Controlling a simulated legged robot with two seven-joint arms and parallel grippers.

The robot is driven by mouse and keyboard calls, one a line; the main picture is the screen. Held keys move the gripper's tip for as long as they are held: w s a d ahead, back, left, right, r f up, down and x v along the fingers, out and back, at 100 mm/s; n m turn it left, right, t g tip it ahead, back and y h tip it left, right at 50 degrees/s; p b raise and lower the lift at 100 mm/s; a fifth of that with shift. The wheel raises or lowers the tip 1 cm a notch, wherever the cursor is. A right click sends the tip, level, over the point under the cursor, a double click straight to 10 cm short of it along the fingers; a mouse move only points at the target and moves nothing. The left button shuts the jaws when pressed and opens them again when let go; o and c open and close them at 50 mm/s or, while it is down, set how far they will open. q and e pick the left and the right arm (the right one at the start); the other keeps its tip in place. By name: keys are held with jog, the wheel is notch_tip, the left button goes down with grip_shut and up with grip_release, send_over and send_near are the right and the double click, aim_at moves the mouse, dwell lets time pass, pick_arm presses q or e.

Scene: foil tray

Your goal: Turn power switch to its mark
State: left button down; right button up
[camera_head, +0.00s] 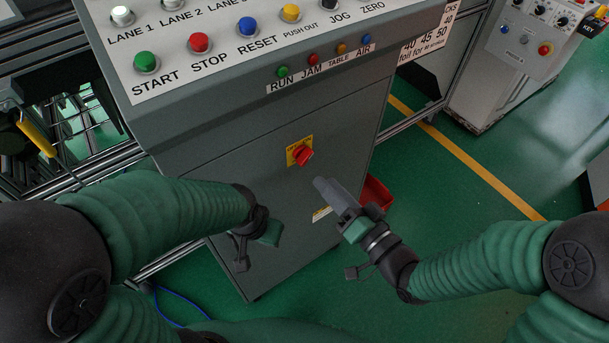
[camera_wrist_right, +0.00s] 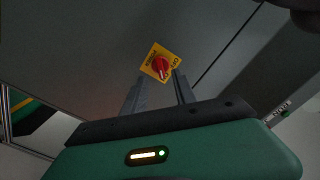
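The power switch (camera_head: 304,155) is a red rotary knob on a yellow plate, set on the front of the grey cabinet (camera_head: 230,150).
A sloped panel above carries START (camera_head: 146,62), STOP, RESET and other buttons, with RUN, JAM, TABLE and AIR lamps below. A red bin (camera_head: 376,193) is behind my right gripper. Another control box (camera_head: 535,35) stands at the back right. Green floor is open on the right.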

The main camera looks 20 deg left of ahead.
aim_at(308, 160)
jog(key=b+x, duration=0.3)
jog(key=x, duration=0.5)
jog(key=shift+w, duration=0.2)
jog(key=shift+a, duration=0.3)
jog(key=shift+w+d, duration=0.1)
jog(key=shift+d, duration=0.2)
jog(key=shift+c, duration=0.8)
jog(key=shift+d+r, duration=0.1)
jog(key=shift+c, duration=2.5)
pick_arm(q)
jog(key=f, duration=0.2)
jog(key=d+f, duration=0.1)
jog(key=f, duration=0.1)
jog(key=shift+f, duration=0.15)
pick_arm(e)
grip_shut()
pick_arm(q)
jog(key=shift+s, duration=0.1)
